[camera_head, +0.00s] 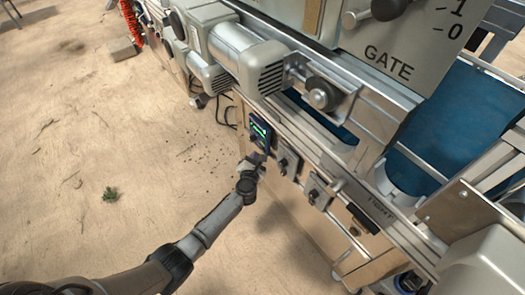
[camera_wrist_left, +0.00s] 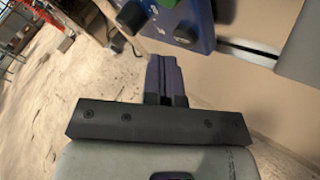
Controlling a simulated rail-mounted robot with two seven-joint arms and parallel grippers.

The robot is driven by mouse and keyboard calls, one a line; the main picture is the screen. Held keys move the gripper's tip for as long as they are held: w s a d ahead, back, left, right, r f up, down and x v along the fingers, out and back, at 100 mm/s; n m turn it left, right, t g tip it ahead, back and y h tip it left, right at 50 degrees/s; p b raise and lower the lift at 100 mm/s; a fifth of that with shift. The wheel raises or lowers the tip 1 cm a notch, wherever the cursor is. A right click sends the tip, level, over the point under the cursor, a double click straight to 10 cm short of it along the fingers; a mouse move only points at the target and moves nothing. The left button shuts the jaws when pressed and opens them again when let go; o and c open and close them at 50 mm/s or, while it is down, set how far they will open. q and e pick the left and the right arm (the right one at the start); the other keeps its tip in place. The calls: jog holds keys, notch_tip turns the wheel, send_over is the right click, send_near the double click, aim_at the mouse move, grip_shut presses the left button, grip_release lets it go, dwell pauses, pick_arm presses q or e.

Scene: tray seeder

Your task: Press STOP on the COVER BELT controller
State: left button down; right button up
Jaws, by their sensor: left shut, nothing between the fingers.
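A small blue controller with a lit green display (camera_head: 260,132) is mounted on the side of the machine frame. Its labels are too small to read, so I cannot tell whether it is the COVER BELT controller or which button is STOP. My left gripper (camera_head: 256,159) is shut and empty, just below the controller's lower edge. In the left wrist view the shut fingers (camera_wrist_left: 164,72) point up toward a blue housing (camera_wrist_left: 204,18) with dark knobs or buttons. I cannot tell whether the fingertips touch it. My right gripper is not in view.
Grey switch boxes (camera_head: 287,161) sit on the rail to the right of the controller. Above are a grey motor (camera_head: 243,52), a panel marked GATE (camera_head: 410,55) and a blue belt (camera_head: 455,120).

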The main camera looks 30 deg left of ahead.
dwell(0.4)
pick_arm(q)
jog(key=shift+w, duration=0.2)
jog(key=shift+w+d, duration=0.15)
jog(key=shift+w, duration=0.1)
dwell(0.4)
jog(key=shift+w+d, duration=0.1)
jog(key=shift+w, duration=0.2)
dwell(0.4)
jog(key=shift+s, duration=0.1)
dwell(0.4)
jog(key=shift+s+a, duration=0.25)
jog(key=shift+s, duration=0.4)
